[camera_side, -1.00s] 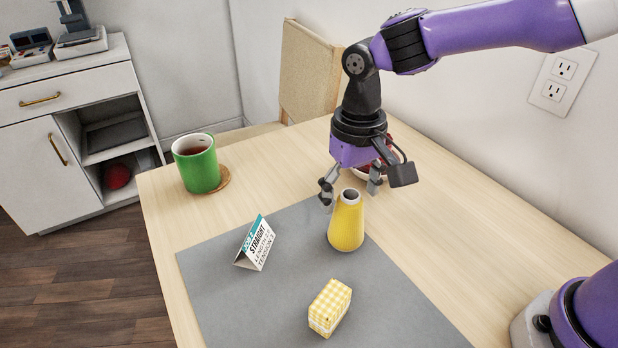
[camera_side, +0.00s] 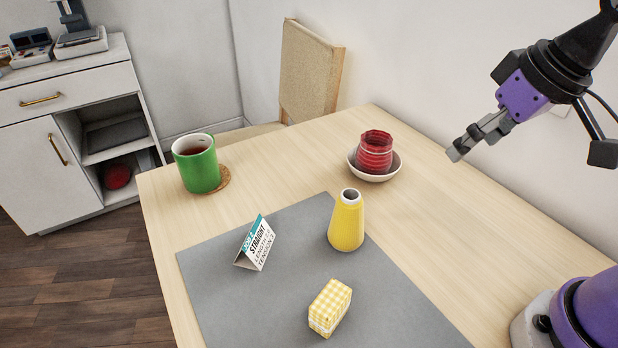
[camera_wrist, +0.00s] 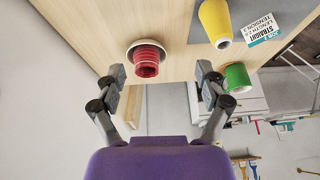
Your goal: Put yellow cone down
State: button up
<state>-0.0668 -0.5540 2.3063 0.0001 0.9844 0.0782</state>
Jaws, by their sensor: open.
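The yellow cone (camera_side: 346,222) stands upright on the grey mat (camera_side: 240,310), near the mat's right edge. It also shows at the top of the wrist view (camera_wrist: 214,22). My gripper (camera_side: 464,146) is up and to the right of the cone in the side view, well apart from it and above the table. Its fingers are open and empty in the wrist view (camera_wrist: 160,80).
A red ridged spool (camera_side: 375,152) sits in a white dish (camera_side: 396,168) behind the cone. A green mug (camera_side: 197,165) stands on a round coaster (camera_side: 224,178). A folded card (camera_side: 256,243) and a yellow checked block (camera_side: 330,307) are on the mat.

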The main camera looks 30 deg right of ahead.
jog(key=shift+s+d+f+t, duration=0.25)
jog(key=shift+s+d+f, duration=0.15)
jog(key=shift+s, duration=0.2)
jog(key=shift+s+d+f+t, duration=0.25)
jog(key=shift+s+d+f, duration=0.15)
jog(key=shift+s, duration=0.2)
jog(key=shift+w, duration=0.1)
jog(key=n+y, duration=1.2)
jog(key=n, duration=0.2)
send_near(342, 199)
jog(key=shift+g, duration=0.4)
jog(key=x, duration=0.5)
jog(key=w+x, duration=0.1)
jog(key=x, duration=0.2)
jog(key=shift+w+d+f, duration=0.15)
jog(key=shift+f, duration=0.2)
grip_shut()
